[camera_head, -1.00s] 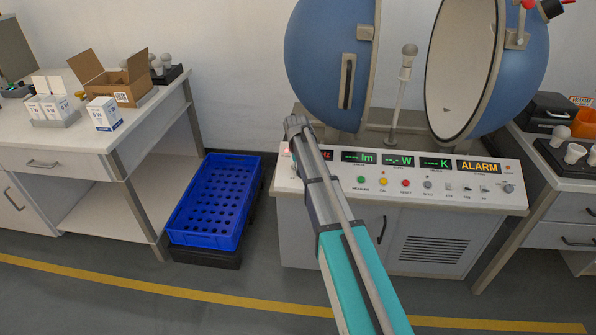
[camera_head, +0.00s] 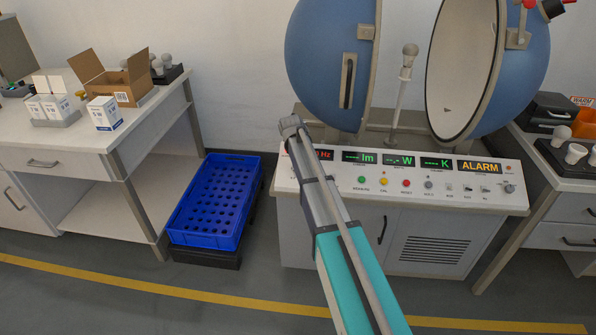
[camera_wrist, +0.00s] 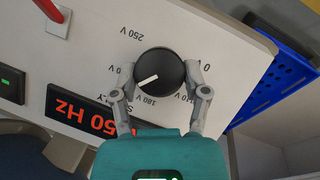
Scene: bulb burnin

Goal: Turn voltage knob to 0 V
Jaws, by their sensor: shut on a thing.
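The black round voltage knob (camera_wrist: 160,66) sits on the light control panel in the wrist view. Its white pointer line slants to the lower left, between the 180 V mark and a partly hidden label at the left. The 250 V mark is at the upper left and the 0 mark is at the right. My gripper (camera_wrist: 160,74) has one finger on each side of the knob and is shut on it. In the head view my gripper (camera_head: 291,125) is at the panel's left end and hides the knob.
A red 50 Hz display (camera_wrist: 92,120) is beside the knob. The panel (camera_head: 335,182) carries several buttons and displays, with ALARM (camera_head: 479,167) lit. The open blue sphere (camera_head: 325,70) stands above it. A blue crate (camera_head: 213,200) is on the left.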

